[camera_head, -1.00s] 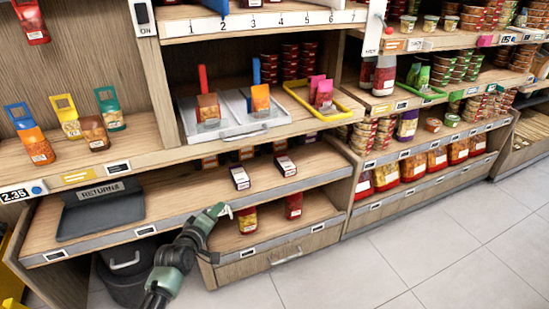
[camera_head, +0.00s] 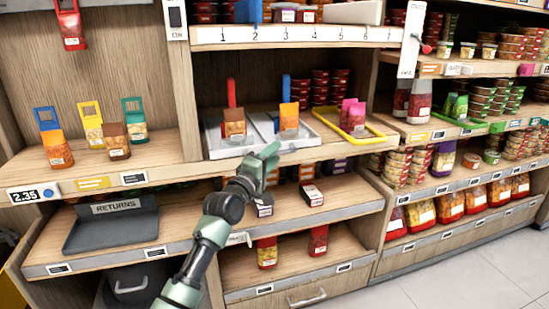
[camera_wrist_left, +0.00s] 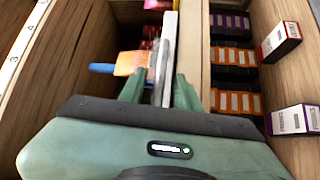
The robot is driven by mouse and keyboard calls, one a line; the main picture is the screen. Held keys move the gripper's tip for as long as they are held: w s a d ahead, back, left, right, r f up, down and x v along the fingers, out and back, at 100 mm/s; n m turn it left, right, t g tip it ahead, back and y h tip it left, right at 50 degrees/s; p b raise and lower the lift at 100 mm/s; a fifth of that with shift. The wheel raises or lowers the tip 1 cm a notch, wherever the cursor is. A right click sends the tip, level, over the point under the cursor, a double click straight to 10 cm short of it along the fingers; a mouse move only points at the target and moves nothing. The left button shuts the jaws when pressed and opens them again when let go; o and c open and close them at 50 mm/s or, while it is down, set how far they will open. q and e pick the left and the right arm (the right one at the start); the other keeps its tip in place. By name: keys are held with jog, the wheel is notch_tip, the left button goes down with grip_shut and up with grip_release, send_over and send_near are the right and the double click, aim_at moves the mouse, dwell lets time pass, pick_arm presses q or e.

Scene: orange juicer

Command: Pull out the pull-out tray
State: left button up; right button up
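The pull-out tray (camera_head: 217,147) is a pale grey tray with compartments on the middle shelf. It holds an orange packet with a red tab (camera_head: 234,121) and one with a blue tab (camera_head: 289,115). My left gripper (camera_head: 270,154) is at the tray's front, covering the handle in the head view. In the left wrist view its two fingers (camera_wrist_left: 160,92) are apart, on either side of the tray's thin front edge and grey handle (camera_wrist_left: 158,72). Whether they touch it I cannot tell. My right gripper is not in view.
A yellow-rimmed tray (camera_head: 350,136) stands right of the pull-out tray. Small dark boxes (camera_head: 311,195) lie on the shelf below. The dark returns tray (camera_head: 112,228) is at lower left. Packets with coloured tabs stand on the left shelf.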

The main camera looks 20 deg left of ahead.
pick_arm(q)
jog(key=shift+w, duration=0.35)
grip_shut()
jog(key=shift+d, duration=0.1)
dwell(1.1)
